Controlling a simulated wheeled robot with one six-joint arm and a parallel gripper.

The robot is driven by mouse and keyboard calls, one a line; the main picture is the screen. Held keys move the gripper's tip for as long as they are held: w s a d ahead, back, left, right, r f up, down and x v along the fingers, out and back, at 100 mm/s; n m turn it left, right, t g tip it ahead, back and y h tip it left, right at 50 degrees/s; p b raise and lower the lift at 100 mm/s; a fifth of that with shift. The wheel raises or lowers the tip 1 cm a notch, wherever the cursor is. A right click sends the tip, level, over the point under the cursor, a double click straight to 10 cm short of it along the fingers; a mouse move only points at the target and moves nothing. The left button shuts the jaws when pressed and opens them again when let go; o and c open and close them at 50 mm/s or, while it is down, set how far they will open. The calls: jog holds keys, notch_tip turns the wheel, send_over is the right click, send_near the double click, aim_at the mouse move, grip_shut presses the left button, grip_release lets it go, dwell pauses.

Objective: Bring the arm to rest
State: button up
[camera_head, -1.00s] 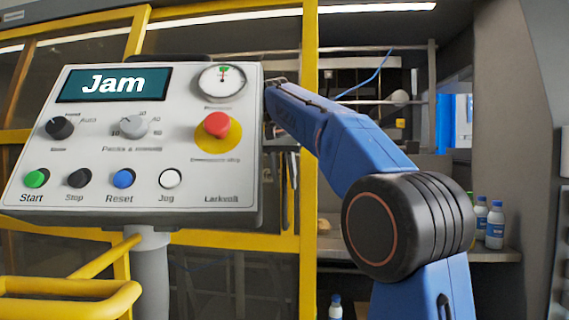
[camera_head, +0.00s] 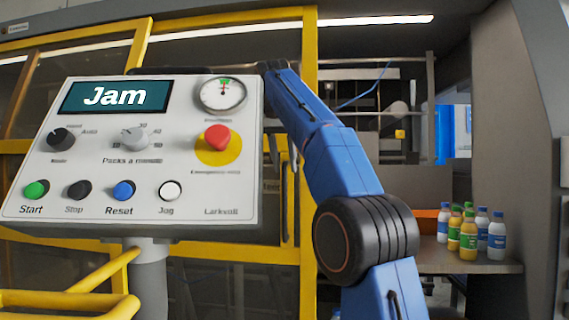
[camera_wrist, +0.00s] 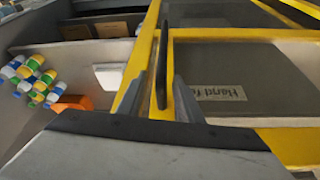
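My blue arm rises in front of the machine in the head view and its far end is partly hidden behind the control panel. My gripper (camera_wrist: 160,98) shows in the wrist view with its two dark fingers apart and nothing held. A dark upright bar, like a door handle (camera_wrist: 162,65), shows between and beyond the fingers. It stands along the yellow door frame (camera_wrist: 148,50); I cannot tell whether the fingers touch it.
The control panel (camera_head: 185,192) reads "Jam" and stands at the left, close to my arm. Several bottles (camera_head: 468,238) stand on a shelf (camera_head: 500,267) at the right. An orange item (camera_wrist: 75,103) lies beside the bottles. A yellow rail (camera_head: 60,300) is at lower left.

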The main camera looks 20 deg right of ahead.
dwell(0.4)
jog(key=shift+s+a+r, duration=0.15)
jog(key=shift+s+r, duration=0.05)
jog(key=shift+r, duration=0.05)
jog(key=shift+s+a+r+n+t, duration=0.2)
jog(key=shift+s+n+t, duration=0.15)
jog(key=shift+s+n, duration=0.2)
jog(key=shift+s+a+r+n+t, duration=0.1)
jog(key=shift+s+a+n+t, duration=0.1)
jog(key=shift+s+n+t, duration=0.3)
jog(key=s+a+f+n+y, duration=0.1)
jog(key=s+f+n, duration=0.1)
jog(key=s+f, duration=1)
jog(key=s+a+f+n+y, duration=0.1)
jog(key=s+f+n, duration=0.1)
jog(key=s+f, duration=1.1)
jog(key=s+a+f+n+y, duration=0.1)
jog(key=s+f, duration=1.1)
jog(key=f, duration=1.2)
jog(key=shift+s+a+f+n, duration=0.25)
jog(key=shift+a+n, duration=0.35)
jog(key=shift+n, duration=0.15)
